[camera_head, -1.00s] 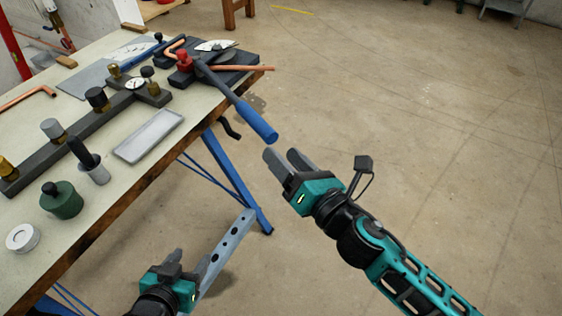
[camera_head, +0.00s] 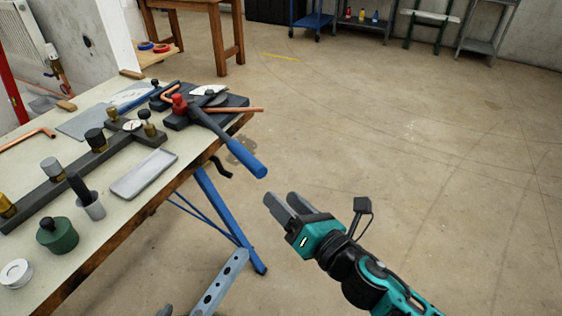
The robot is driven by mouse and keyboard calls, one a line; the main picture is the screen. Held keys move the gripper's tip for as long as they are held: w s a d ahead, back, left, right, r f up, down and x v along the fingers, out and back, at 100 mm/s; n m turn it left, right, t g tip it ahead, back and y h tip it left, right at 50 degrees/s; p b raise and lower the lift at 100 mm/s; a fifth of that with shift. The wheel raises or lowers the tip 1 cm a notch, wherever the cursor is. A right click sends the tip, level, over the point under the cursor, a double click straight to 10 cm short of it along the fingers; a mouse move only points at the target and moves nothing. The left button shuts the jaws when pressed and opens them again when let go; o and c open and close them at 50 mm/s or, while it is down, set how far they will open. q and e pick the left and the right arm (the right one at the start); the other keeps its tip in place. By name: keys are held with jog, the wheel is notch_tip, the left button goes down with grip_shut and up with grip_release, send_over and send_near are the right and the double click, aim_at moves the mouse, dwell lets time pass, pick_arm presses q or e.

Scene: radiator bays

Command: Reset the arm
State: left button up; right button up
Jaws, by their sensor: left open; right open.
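My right gripper (camera_head: 281,206) is open and empty. It hangs over the bare floor to the right of the workbench (camera_head: 120,235), just below and right of the blue handle end of a pipe bender (camera_head: 232,149), and apart from it. My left gripper (camera_head: 165,311) shows only as a grey fingertip at the bottom edge. The rest of it is out of the frame, and I see nothing held in it.
On the bench stand a dark rail with fittings (camera_head: 100,150), a grey tray (camera_head: 144,173), a green pot (camera_head: 57,235) and a white roll (camera_head: 16,273). A blue trestle leg (camera_head: 228,220) juts beside the bench. The floor (camera_head: 420,190) at the right is clear.

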jog(key=s+d+f+m+g+h, duration=0.2)
jog(key=s+d+f+m, duration=0.4)
jog(key=m, duration=1)
jog(key=s+d+f+m+g+h, duration=0.2)
jog(key=s+d+f+m+h, duration=0.3)
jog(key=f+m, duration=0.6)
jog(key=s+d+m, duration=0.2)
jog(key=m, duration=0.4)
jog(key=shift+s+f+h, duration=0.15)
jog(key=shift+s+h, duration=0.05)
jog(key=shift+h, duration=0.1)
